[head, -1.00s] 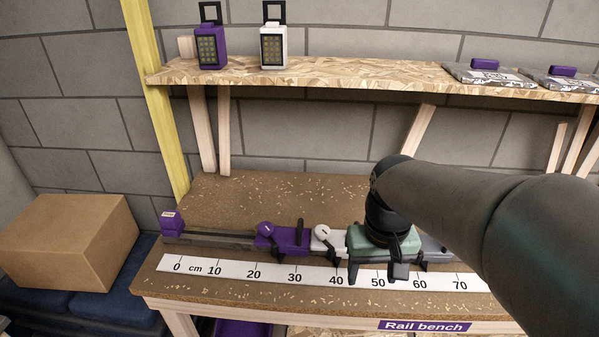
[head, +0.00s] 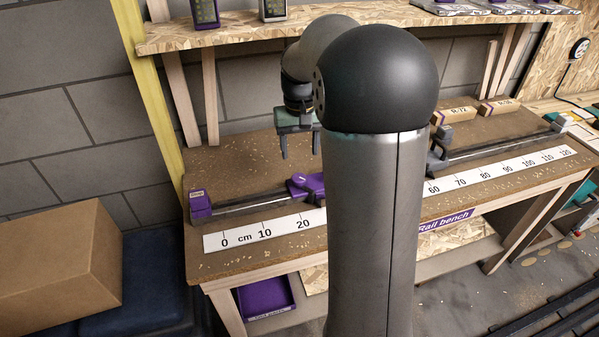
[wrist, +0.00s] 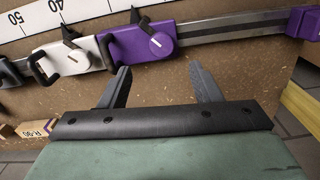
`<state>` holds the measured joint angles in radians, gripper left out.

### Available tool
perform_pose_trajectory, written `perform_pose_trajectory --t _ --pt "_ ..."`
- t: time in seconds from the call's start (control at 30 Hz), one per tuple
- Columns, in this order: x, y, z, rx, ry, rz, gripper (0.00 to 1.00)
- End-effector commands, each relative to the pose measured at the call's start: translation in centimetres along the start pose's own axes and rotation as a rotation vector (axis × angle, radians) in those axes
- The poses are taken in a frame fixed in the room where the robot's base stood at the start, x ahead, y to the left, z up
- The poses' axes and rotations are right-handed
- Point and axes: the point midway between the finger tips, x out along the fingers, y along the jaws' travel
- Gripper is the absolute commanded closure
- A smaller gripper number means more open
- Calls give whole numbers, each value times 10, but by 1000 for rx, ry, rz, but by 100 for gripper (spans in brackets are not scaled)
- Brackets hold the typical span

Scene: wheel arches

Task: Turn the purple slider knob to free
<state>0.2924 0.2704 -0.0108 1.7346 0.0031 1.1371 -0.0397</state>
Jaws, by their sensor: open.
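The purple slider (head: 316,188) sits on the grey rail near the ruler's 20–30 cm stretch. Its round purple knob (head: 298,181) has a pale pointer line, clearer on the knob in the wrist view (wrist: 158,43); no lock or free lettering is readable. The slider also carries a black handle (wrist: 114,50). My gripper (head: 300,156) is open and empty, pointing down above the bench behind the rail. In the wrist view, the fingers (wrist: 158,76) are spread apart below the purple slider, not touching it. My arm hides the rail's middle in the head view.
A white slider (wrist: 72,50) with its own black handle stands beside the purple one. A purple end block (head: 200,204) closes the rail's left end. A shelf (head: 240,33) hangs above the bench. A white ruler (head: 270,231) lies in front.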

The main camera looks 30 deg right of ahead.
Motion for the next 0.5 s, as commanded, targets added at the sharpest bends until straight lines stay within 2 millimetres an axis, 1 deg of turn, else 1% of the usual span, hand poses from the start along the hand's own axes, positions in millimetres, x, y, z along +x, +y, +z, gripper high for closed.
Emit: perform_pose_trajectory --t 0.03,0.2,0.33,0.5 --pt "12 0 1 0 -5 0 42" --pt "47 0 1 -1 -5 0 42" --pt "68 0 0 -1 -3 0 42" --pt "84 0 0 0 -1 0 42"
